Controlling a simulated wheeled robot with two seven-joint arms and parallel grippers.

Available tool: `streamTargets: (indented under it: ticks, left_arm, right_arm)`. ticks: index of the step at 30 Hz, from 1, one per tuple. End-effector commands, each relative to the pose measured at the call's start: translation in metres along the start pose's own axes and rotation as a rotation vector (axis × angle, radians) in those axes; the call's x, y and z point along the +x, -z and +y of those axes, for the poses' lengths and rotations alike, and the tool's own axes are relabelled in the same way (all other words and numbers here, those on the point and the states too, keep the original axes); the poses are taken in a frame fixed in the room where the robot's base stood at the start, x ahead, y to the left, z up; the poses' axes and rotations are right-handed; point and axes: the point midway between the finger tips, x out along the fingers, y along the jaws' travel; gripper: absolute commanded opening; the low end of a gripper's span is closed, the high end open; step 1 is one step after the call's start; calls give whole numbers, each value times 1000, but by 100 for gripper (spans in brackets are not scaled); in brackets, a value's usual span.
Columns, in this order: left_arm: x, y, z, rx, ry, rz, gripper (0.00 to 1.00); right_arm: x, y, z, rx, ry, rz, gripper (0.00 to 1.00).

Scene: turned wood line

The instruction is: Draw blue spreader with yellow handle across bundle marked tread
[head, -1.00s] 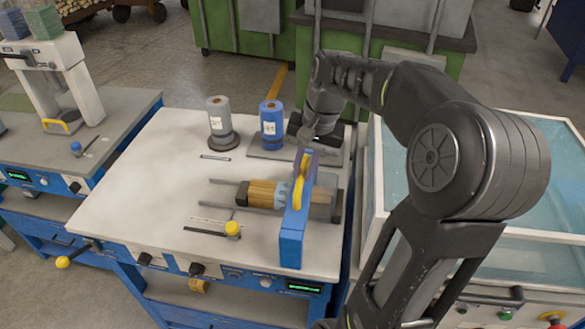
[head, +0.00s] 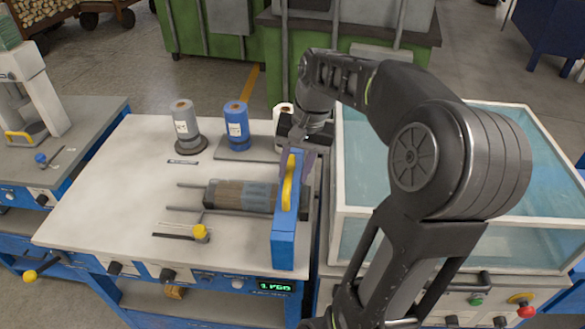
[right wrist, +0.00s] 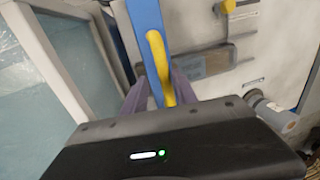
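The blue spreader (head: 284,245) with its yellow handle (head: 288,185) stands upright across the right end of the bundle (head: 225,195) on the white tabletop. The bundle's left part looks brown wood and the part beside the spreader is bluish-grey; no tread mark is readable. My right gripper (head: 299,160) is at the handle's far end. In the right wrist view its purplish fingers (right wrist: 160,92) lie on both sides of the yellow handle, shut on it. The bundle also shows there (right wrist: 208,62). The bundle's right end is partly hidden by the spreader. My left gripper is not in view.
A grey bottle (head: 184,125) and a blue bottle (head: 237,128) stand behind the bundle. A yellow knob (head: 200,232) sits in front of it. A glass-walled tank (head: 490,240) is close on the right. The table's left side is clear.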

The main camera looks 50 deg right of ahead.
Motion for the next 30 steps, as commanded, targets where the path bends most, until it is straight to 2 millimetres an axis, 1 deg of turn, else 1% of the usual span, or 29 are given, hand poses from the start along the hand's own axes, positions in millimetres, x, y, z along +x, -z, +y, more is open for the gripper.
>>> streamTargets:
  ticks: [7,11,14,17,24,27,30]
  left_arm:
    - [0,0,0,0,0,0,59]
    - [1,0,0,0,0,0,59]
    - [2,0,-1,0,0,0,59]
    - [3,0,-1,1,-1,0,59]
    - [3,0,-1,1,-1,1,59]
    - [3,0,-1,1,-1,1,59]
    - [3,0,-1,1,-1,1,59]
  right_arm:
    - [1,-1,-1,-2,1,-3,38]
    - [-3,0,-2,-2,2,-1,38]
    - [-12,0,-2,-2,2,0,38]
    - [-26,0,-2,-2,3,1,38]
    - [-66,0,-1,-1,1,0,38]
    - [-74,0,-1,-1,1,-1,38]
    - [-77,0,-1,-1,1,-1,38]
